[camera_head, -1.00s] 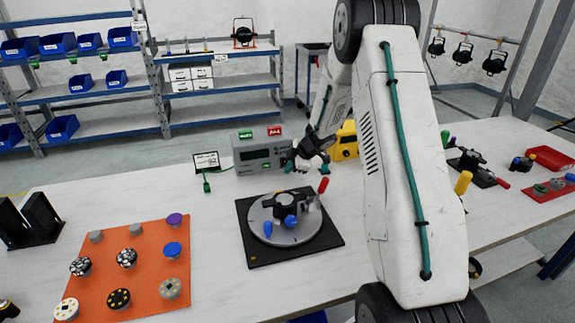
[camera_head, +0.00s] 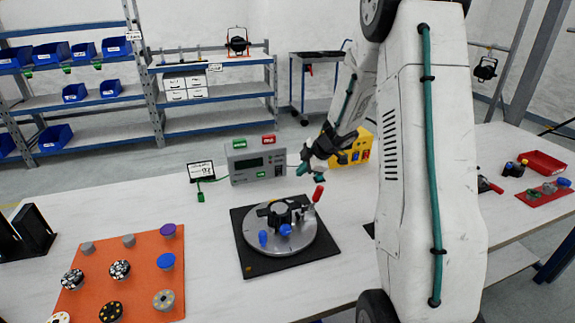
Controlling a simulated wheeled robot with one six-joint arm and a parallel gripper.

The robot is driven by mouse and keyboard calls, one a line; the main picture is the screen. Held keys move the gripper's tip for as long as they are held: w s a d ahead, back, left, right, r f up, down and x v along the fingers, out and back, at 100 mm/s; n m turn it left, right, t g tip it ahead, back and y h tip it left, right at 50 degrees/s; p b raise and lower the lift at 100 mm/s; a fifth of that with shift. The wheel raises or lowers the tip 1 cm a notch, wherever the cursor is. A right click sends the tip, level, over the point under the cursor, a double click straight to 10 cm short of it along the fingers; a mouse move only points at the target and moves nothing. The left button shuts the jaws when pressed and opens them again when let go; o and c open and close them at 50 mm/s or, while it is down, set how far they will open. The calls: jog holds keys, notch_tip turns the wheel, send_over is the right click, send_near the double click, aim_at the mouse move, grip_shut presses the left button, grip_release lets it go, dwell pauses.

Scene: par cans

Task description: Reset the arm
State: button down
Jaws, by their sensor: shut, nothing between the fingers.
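My gripper (camera_head: 303,166) is in the middle of the view, shut and empty, with dark fingers and teal tips. It hangs above the bench, in front of the yellow box and to the right of the grey tester. Below and to its left is a round metal turntable fixture (camera_head: 259,243) on a black mat (camera_head: 255,269). The fixture carries a black clamp (camera_head: 279,213), blue knobs (camera_head: 285,230) and a red-tipped lever (camera_head: 318,193). My gripper is apart from the fixture. My white arm hides part of the bench at the right.
An orange mat (camera_head: 97,251) with several knobs and discs lies at the left. A grey tester (camera_head: 255,163) and yellow box (camera_head: 361,150) stand at the back. A red tray (camera_head: 543,162) is at the far right. Bare bench lies between the mats.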

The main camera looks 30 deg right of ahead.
jog(key=shift+d, duration=0.15)
jog(key=d+m+h, duration=0.3)
jog(key=d+h, duration=0.1)
jog(key=d, duration=0.1)
jog(key=s+d+r+m+g+h, duration=0.1)
jog(key=s+r+m+g+h, duration=0.2)
jog(key=s+r+m+h, duration=0.55)
jog(key=s+a+r+y, duration=0.3)
jog(key=s+a+r, duration=0.1)
jog(key=s+a, duration=0.5)
jog(key=s+a+r+m+g+y, duration=0.1)
jog(key=s+a+r+y, duration=0.2)
jog(key=s+a, duration=0.6)
jog(key=s+a+r+m+g+y, duration=0.1)
jog(key=s+a+r+y, duration=0.2)
jog(key=s+a, duration=0.6)
jog(key=shift+s+a+r+y, duration=0.35)
jog(key=shift+a+r, duration=0.55)
jog(key=shift+a, duration=0.15)
